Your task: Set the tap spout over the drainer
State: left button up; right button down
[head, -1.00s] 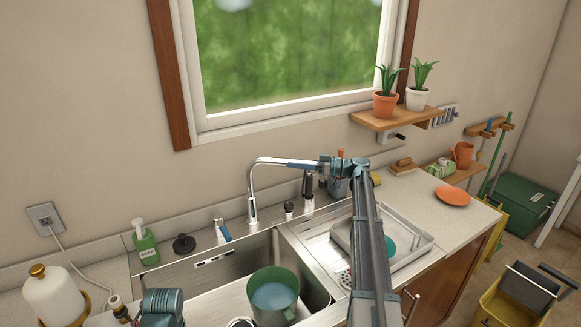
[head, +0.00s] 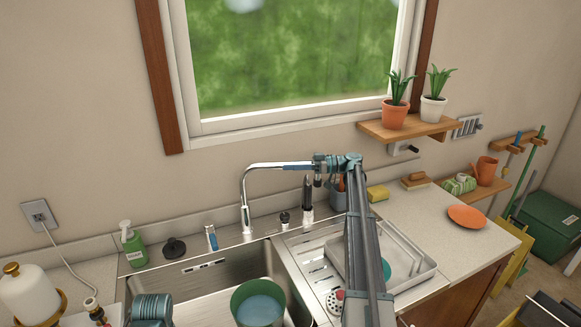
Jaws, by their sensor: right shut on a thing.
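My left gripper's fingers are out of view; only a teal part of that arm shows at the bottom left.
A white tray (head: 425,268) sits on the drainer, partly behind my right arm. A green pot (head: 235,300) of water stands in the basin. A dark upright tap part (head: 307,193) and a utensil holder (head: 337,197) stand behind. A soap bottle (head: 132,246) is at left.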

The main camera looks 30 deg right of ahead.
jog(key=c, duration=0.6)
grip_release()
jog(key=v, duration=1.3)
jog(key=shift+s+d, duration=0.15)
jog(key=shift+d, duration=0.2)
